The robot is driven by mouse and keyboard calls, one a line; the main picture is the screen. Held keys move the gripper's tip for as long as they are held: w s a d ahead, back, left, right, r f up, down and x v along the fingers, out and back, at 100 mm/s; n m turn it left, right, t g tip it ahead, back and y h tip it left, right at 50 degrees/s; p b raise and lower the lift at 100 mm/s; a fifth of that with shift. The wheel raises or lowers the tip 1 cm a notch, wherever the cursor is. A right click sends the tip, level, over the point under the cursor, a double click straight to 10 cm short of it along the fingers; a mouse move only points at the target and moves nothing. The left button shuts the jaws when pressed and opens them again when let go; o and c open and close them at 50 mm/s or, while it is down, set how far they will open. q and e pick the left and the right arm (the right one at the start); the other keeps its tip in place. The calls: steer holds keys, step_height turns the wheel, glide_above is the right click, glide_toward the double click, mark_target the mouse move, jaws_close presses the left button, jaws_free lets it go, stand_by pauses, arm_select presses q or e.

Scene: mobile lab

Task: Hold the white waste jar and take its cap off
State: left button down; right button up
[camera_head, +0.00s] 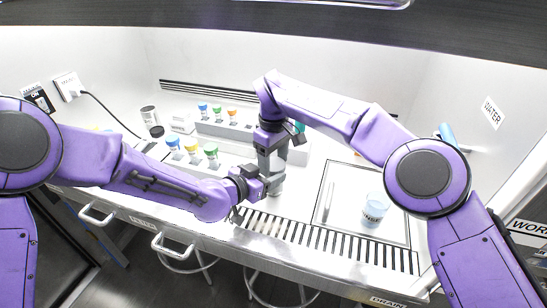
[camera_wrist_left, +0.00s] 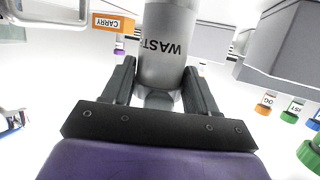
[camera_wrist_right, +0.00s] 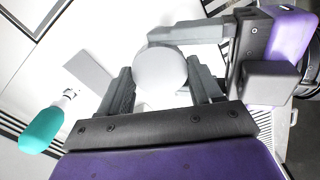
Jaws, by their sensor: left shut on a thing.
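The waste jar (camera_wrist_left: 168,45) is a pale grey-white cylinder lettered "WAST…". It stands between the fingers of my left gripper (camera_wrist_left: 160,88), which is shut on its side. My right gripper (camera_wrist_right: 163,80) points down over the jar from above, with its two fingers on either side of the round white cap (camera_wrist_right: 160,66). The cap sits between those fingers; whether they press on it is not clear. In the head view the grippers meet at the bench middle and hide most of the jar.
Racks with colour-capped vials (camera_head: 212,151) stand left of and behind the grippers. A labelled cup (camera_head: 374,208) stands on a tray (camera_head: 340,226) at the right. A teal-ended object (camera_wrist_right: 42,130) shows in the right wrist view. A slotted grille (camera_head: 320,238) runs along the front edge.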

steer(key=c, duration=0.4)
steer(key=shift+n, duration=1.7)
steer(key=o, duration=1.2)
steer(key=shift+c, duration=0.2)
steer(key=shift+r, duration=2.35)
arm_select(q)
steer(key=shift+c, duration=1.1)
jaws_free()
